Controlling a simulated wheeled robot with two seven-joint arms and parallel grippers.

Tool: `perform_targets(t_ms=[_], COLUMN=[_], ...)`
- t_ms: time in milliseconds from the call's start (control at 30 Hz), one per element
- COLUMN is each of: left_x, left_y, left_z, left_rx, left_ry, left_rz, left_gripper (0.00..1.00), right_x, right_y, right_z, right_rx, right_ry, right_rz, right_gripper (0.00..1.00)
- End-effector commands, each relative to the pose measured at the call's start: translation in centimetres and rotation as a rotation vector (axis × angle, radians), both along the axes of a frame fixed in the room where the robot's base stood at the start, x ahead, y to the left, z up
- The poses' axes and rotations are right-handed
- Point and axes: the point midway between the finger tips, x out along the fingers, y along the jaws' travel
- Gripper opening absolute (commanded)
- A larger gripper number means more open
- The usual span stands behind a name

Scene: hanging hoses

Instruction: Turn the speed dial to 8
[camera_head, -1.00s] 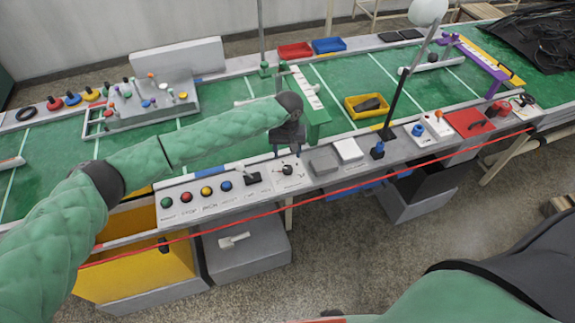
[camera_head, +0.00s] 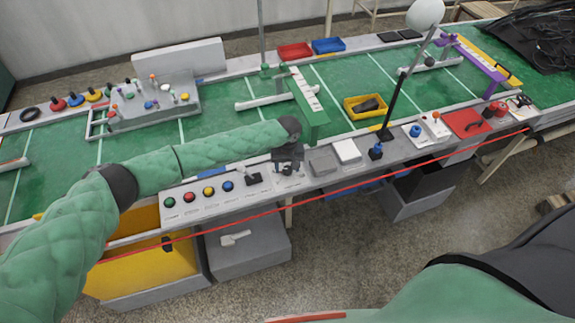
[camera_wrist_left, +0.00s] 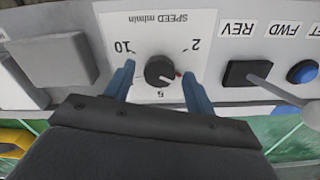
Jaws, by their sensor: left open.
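The speed dial is a small black knob (camera_wrist_left: 160,71) on a white plate (camera_wrist_left: 150,25) marked "SPEED m/min". The plate shows upside down in the left wrist view, with 10 at left, 2 at right and 6 below the knob. A small red mark shows at the knob's right side. My left gripper (camera_wrist_left: 158,70) is open, with its blue fingers on either side of the knob and gaps visible. In the head view my left gripper (camera_head: 288,167) is down at the control panel and hides most of the dial. My right gripper is not in view.
A black REV/FWD lever switch (camera_wrist_left: 250,74) and a blue button (camera_wrist_left: 302,71) sit beside the dial plate. A grey block (camera_wrist_left: 52,58) is on its other side. Coloured buttons (camera_head: 208,191) line the panel in the head view. A red cord (camera_head: 350,187) runs along the front.

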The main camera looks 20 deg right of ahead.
Motion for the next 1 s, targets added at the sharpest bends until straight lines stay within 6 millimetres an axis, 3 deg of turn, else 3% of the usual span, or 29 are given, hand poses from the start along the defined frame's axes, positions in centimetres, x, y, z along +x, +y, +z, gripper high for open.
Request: perform_targets(t_ms=[167, 400, 767, 1000], left_x=[0.0, 0.0, 0.0, 0.0], left_y=[0.0, 0.0, 0.0, 0.0], left_z=[0.0, 0.0, -0.1, -0.2], left_rx=[0.000, 0.000, 0.000, -0.001], left_ry=[0.000, 0.000, -0.001, 0.000], left_rz=[0.000, 0.000, -0.045, -0.190], left_gripper=[0.55, 0.11, 0.11, 0.11], right_x=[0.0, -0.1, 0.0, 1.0], right_y=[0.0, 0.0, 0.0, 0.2], right_z=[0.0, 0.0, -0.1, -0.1], right_rx=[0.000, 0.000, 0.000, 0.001], right_ry=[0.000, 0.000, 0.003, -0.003], right_rz=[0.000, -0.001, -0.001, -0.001], right_gripper=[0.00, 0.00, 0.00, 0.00])
